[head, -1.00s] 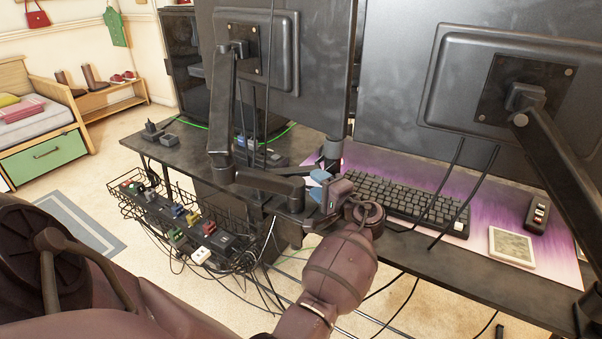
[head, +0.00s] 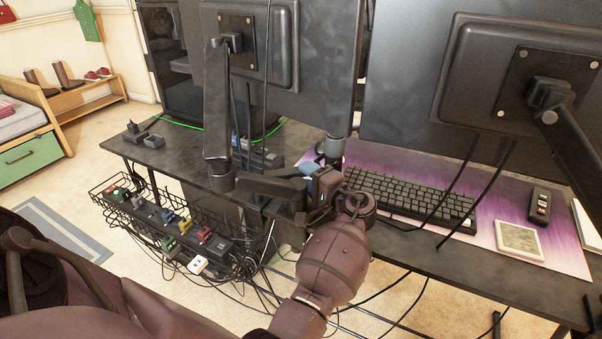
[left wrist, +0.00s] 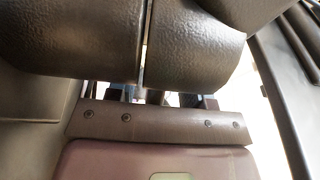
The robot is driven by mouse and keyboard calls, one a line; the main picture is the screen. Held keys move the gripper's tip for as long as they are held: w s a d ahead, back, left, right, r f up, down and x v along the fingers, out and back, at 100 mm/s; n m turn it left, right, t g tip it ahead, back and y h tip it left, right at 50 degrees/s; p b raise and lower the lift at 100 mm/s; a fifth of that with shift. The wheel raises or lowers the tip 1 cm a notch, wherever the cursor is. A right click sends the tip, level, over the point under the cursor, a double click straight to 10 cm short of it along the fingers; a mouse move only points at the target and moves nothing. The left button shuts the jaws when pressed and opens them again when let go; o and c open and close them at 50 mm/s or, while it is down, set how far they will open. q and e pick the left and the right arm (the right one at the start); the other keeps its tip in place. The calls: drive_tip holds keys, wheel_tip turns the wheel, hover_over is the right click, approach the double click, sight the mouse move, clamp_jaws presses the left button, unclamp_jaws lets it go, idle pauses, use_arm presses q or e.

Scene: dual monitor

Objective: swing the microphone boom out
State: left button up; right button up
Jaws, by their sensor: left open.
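I cannot clearly pick out the microphone boom in the head view. A dark upright piece with a grey collar (head: 333,147), possibly part of it, stands at the desk edge just behind my left gripper (head: 320,188). The gripper is open beside the dark jointed arm (head: 268,187) that carries the left monitor; I cannot tell whether they touch. In the left wrist view, a large dark rounded body (left wrist: 190,45) fills the top, very close to the gripper's screwed plate, and hides most of the fingers. My right gripper is not in view.
Two monitors, left (head: 320,60) and right (head: 400,70), are seen from behind over the desk (head: 185,150). A wire basket (head: 110,190) with plugs and loose cables hangs from the desk edge. A keyboard (head: 410,198), a framed panel (head: 519,240) and a remote (head: 540,207) lie to the right.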

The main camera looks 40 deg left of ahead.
use_arm(q)
drive_tip(key=shift+a, duration=0.3)
clamp_jaws()
drive_tip(key=shift+w, duration=0.1)
